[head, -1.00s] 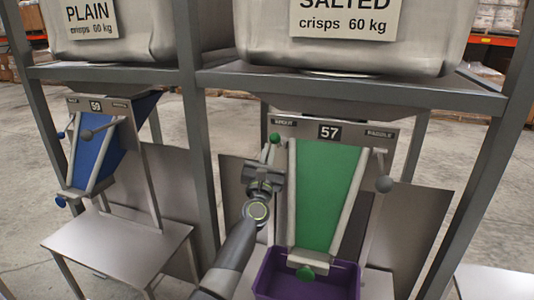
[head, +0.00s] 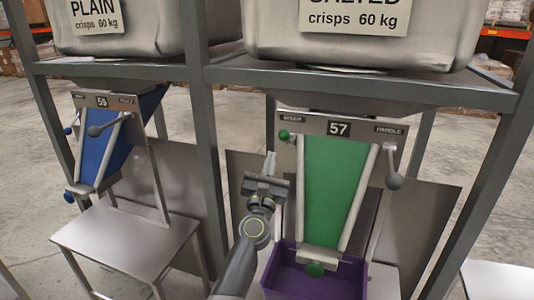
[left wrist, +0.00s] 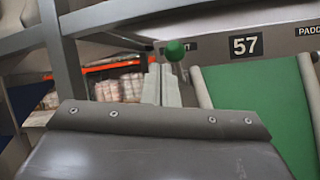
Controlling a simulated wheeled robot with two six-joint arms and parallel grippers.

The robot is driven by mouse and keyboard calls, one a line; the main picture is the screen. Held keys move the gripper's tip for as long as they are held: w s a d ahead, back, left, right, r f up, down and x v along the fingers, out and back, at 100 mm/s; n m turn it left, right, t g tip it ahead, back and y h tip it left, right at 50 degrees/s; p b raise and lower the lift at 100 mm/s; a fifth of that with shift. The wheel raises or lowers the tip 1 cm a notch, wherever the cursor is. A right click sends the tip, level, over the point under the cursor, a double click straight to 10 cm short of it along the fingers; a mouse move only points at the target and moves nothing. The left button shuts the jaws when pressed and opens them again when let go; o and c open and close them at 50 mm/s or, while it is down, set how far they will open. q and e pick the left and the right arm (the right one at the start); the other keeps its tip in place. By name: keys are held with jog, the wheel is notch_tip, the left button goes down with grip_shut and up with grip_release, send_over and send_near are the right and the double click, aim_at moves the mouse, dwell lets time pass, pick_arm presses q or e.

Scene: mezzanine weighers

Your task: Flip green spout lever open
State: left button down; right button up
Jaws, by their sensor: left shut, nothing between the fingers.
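Weigher 57 has a green chute (head: 330,190) under the SALTED bag. The spout lever's green ball knob (head: 284,135) is at the chute's upper left, by the left-hand label. In the left wrist view the knob (left wrist: 175,50) shows just beyond the fingertips. My left gripper (head: 270,158) is shut and empty, its fingers pointing up. It is just below and left of the knob and looks apart from it in the head view. The lever's arm behind the knob is hard to make out. My right gripper is not in view.
A grey ball-ended paddle lever (head: 394,181) is on the chute's right. A purple crate (head: 312,284) stands below, near a lower green knob (head: 315,270). A grey frame post (head: 209,150) rises left of my arm. Weigher 59 with a blue chute (head: 98,150) is further left.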

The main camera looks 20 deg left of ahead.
pick_arm(q)
jog(key=s+a+f+m+g+h+b, duration=0.15)
jog(key=s+f+m+g, duration=0.4)
jog(key=f, duration=1.15)
jog(key=s+a+f+m+g+b, duration=0.15)
jog(key=s+f+m, duration=0.55)
jog(key=f, duration=1)
jog(key=s+a+f+m+g+h+b, duration=0.15)
jog(key=s+f+m+g, duration=0.45)
jog(key=f, duration=1.1)
jog(key=s+a+f+m+g+y+b, duration=0.1)
jog(key=s+a+f+m+g, duration=0.25)
jog(key=s+f+m, duration=0.9)
jog(key=s+a+f+m+g, duration=0.1)
jog(key=s+f, duration=0.3)
jog(key=s, duration=0.6)
jog(key=s+a+f+g+b, duration=0.1)
jog(key=s+f, duration=0.3)
jog(key=s, duration=0.6)
jog(key=s+a+f+m+g+y+b, duration=0.1)
jog(key=s+f, duration=0.4)
jog(key=s, duration=0.6)
jog(key=shift+a+m+g, duration=0.3)
jog(key=shift+a+g, duration=0.6)
jog(key=shift+g, duration=0.35)
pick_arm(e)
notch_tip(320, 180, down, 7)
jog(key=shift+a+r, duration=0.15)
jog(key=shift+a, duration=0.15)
